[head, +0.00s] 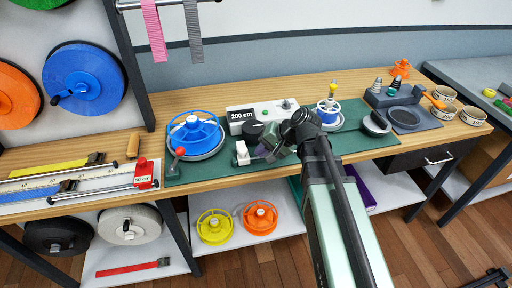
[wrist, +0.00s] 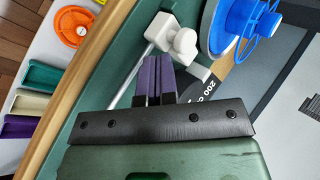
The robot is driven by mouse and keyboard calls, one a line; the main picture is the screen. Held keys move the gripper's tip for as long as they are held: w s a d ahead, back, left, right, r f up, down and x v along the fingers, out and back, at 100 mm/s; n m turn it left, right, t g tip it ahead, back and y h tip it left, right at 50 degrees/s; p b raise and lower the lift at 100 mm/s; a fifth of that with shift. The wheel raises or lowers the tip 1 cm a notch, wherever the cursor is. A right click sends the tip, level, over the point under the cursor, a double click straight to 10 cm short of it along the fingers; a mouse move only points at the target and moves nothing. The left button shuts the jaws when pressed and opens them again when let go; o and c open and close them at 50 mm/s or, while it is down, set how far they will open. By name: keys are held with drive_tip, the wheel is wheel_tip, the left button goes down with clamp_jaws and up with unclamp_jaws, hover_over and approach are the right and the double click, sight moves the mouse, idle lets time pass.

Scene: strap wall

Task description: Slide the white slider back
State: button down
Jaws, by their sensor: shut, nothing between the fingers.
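The white slider (head: 242,154) is a small white block with a rounded knob, on the green mat of the bench. In the wrist view the white slider (wrist: 168,34) sits at the end of a visible thin metal rod (wrist: 131,80). My gripper (head: 264,153) is just right of the slider in the head view. In the wrist view the purple fingers of my gripper (wrist: 155,62) are shut and empty, with their tips close to the slider. I cannot tell whether they touch it.
A blue reel (head: 194,133) stands left of the slider, with a red-knobbed lever (head: 180,152) in front. A white box reading "200 cm" (head: 241,116) stands behind. A blue-and-white spool stand (head: 328,112) is to the right. The bench's front edge is close.

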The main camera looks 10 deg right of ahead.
drive_tip(key=p+v, duration=0.7)
drive_tip(key=v, duration=0.4)
drive_tip(key=s+f+n+g+h, duration=0.3)
drive_tip(key=s+f+n+h, duration=0.1)
drive_tip(key=s+h, duration=0.3)
drive_tip(key=shift+s+a+f+n+h, duration=0.3)
drive_tip(key=shift+s+a+f+h, duration=0.2)
drive_tip(key=shift+s, duration=0.3)
drive_tip(key=shift+d, duration=0.1)
